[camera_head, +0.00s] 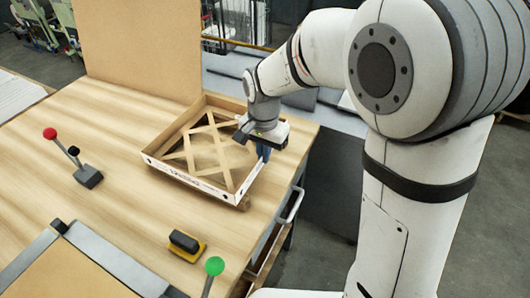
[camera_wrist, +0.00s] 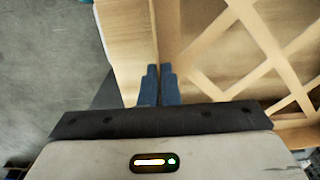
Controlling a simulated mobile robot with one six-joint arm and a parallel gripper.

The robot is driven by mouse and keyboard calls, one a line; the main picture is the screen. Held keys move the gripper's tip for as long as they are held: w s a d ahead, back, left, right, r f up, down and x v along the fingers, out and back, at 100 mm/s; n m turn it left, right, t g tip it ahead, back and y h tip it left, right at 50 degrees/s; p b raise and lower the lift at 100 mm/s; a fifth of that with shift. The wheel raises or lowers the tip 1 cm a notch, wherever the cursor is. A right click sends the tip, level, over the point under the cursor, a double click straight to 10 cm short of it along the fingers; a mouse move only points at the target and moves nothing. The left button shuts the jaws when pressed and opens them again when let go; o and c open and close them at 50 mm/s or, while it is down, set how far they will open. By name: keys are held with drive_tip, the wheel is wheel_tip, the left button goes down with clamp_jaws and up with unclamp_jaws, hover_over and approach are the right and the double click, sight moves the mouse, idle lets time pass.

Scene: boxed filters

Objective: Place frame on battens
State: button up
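The frame (camera_head: 187,178) is a shallow open box with wooden walls, a white printed front side and a crossed wooden lattice inside. It is at the table's right edge in the head view, and its wall and lattice also show in the wrist view (camera_wrist: 262,40). My gripper (camera_head: 263,152) is at the frame's right wall. Its blue fingers (camera_wrist: 158,72) are close together, one on each side of the thin wall, and look shut on it. A brown wooden end (camera_head: 243,204), perhaps a batten, shows under the frame's near right corner. Other battens are hidden.
The wooden table (camera_head: 115,130) is clear around the frame's left. A red-knobbed lever (camera_head: 88,176) stands at left. A yellow-and-black device (camera_head: 187,245) and a green-knobbed lever (camera_head: 214,266) are in front. A tall brown panel (camera_head: 165,50) stands behind. A metal handle (camera_head: 291,205) juts from the table's right side.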

drive_tip(key=o, duration=0.4)
drive_tip(key=shift+o, duration=0.2)
drive_tip(key=shift+r, duration=0.1)
wheel_tip(320, 180, up, 12)
drive_tip(key=s+d+f+n+t, duration=0.1)
drive_tip(key=s+d+f+n, duration=0.1)
drive_tip(key=s+d, duration=0.5)
drive_tip(key=s+d+f+n+t, duration=0.2)
drive_tip(key=s+d, duration=0.6)
drive_tip(key=d, duration=0.4)
drive_tip(key=shift+d+n, duration=0.25)
drive_tip(key=shift+n, duration=0.05)
